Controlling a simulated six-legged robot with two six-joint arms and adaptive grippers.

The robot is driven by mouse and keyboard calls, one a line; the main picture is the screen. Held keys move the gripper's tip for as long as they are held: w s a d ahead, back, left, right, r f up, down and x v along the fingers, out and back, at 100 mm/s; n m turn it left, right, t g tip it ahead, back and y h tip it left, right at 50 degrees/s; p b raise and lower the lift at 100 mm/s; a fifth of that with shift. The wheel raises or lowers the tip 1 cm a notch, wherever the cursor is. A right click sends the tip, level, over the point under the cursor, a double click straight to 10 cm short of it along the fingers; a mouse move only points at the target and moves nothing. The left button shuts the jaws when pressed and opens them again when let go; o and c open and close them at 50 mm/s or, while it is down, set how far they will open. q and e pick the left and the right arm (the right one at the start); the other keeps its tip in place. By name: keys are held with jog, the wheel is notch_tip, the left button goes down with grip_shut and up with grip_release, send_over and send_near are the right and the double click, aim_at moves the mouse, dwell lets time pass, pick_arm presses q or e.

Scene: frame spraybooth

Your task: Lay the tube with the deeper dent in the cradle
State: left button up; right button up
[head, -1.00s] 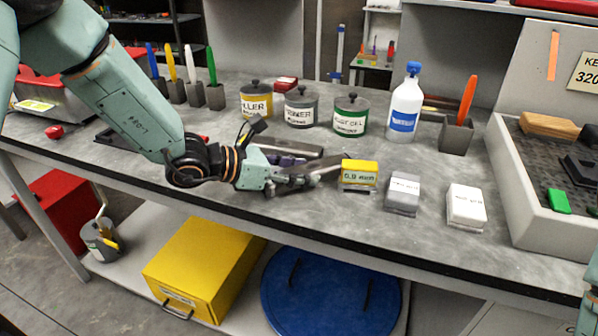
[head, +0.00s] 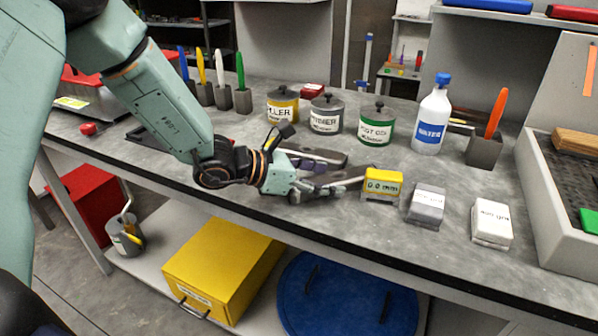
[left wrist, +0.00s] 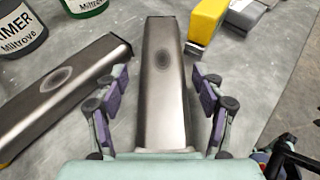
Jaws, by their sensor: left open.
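Two grey metal tubes lie on the bench. In the left wrist view, one tube (left wrist: 163,110) lies lengthwise between the fingers of my open left gripper (left wrist: 158,95), with a gap on each side. It has a small round dent near its far end. The other tube (left wrist: 70,88) lies slanted to the left, with a wider dark oval dent. I cannot tell the depths for sure. In the head view my left gripper (head: 325,187) is low over the bench, and a tube (head: 312,157) shows behind it. I cannot make out the cradle clearly.
A yellow block marked 0.0 mm (head: 382,183), a grey block (head: 426,206) and a white block (head: 492,222) stand right of my gripper. The bench's front edge is close.

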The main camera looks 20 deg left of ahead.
pick_arm(q)
jog(key=p+v, duration=0.1)
jog(key=v, duration=0.5)
jog(key=shift+w+d+r+p, duration=0.1)
jog(key=shift+r+p, duration=0.1)
jog(key=shift+p, duration=0.2)
jog(key=shift+s+a+r, duration=0.1)
jog(key=shift+s+a, duration=0.1)
jog(key=shift+a, duration=0.05)
jog(key=shift+p+v, duration=1)
jog(key=shift+v, duration=0.15)
jog(key=shift+p+v, duration=0.8)
jog(key=shift+v, duration=0.05)
jog(key=shift+o, duration=0.5)
jog(key=shift+p+v, duration=0.8)
jog(key=shift+p, duration=0.15)
